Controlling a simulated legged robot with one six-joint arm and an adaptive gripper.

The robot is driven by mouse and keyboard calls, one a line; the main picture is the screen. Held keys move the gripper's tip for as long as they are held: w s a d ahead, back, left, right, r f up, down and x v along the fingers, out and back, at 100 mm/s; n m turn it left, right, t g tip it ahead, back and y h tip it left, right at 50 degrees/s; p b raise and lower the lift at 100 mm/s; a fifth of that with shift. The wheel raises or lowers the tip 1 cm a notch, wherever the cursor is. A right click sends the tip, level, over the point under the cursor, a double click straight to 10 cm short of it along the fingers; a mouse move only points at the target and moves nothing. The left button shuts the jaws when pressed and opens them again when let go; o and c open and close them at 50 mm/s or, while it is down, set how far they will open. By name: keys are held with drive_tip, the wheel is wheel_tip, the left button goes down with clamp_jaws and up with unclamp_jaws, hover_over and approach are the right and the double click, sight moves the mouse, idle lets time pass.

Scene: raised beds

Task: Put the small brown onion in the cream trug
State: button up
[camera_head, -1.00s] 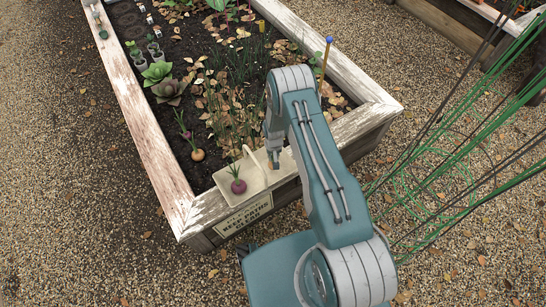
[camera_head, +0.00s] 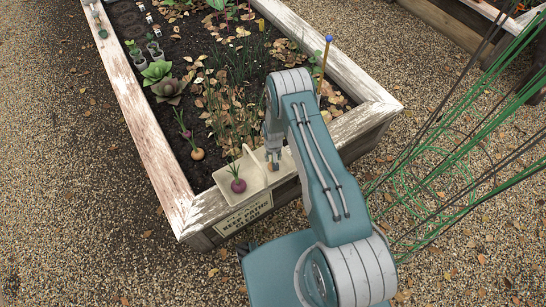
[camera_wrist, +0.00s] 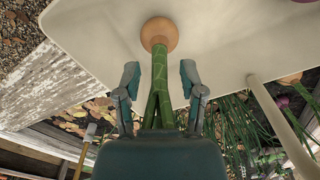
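The small brown onion (camera_wrist: 160,34) is in the wrist view, its round bulb against the pale floor of the cream trug (camera_wrist: 235,45) and its green stalk running back between my fingers. My gripper (camera_wrist: 160,76) is open, with a finger standing clear on each side of the stalk. In the head view, my gripper (camera_head: 272,164) points down at the right end of the trug (camera_head: 258,181), which sits on the bed's near corner. The onion is mostly hidden there. A purple onion (camera_head: 238,186) with green leaves lies in the trug's left part.
The trug's handle (camera_wrist: 279,123) arches close to my gripper. Another brown onion (camera_head: 198,154) and more plants grow in the soil to the left. A sign (camera_head: 243,214) is on the bed's front. A blue-topped stake (camera_head: 326,62) stands behind my arm; green canes (camera_head: 450,170) stand right.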

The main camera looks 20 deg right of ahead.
drive_tip(key=s+r+t, duration=0.1)
drive_tip(key=s+r, duration=0.1)
drive_tip(key=r, duration=2)
drive_tip(key=s+r+t, duration=0.2)
drive_tip(key=r, duration=2)
drive_tip(key=s+r+t, duration=0.1)
drive_tip(key=s+r, duration=0.6)
drive_tip(key=s, duration=0.5)
drive_tip(key=s+r+n+t, duration=0.1)
drive_tip(key=s+r, duration=0.7)
drive_tip(key=s, duration=0.3)
drive_tip(key=shift+s+r+t, duration=0.15)
drive_tip(key=shift+s+t, duration=0.15)
drive_tip(key=shift+s, duration=0.05)
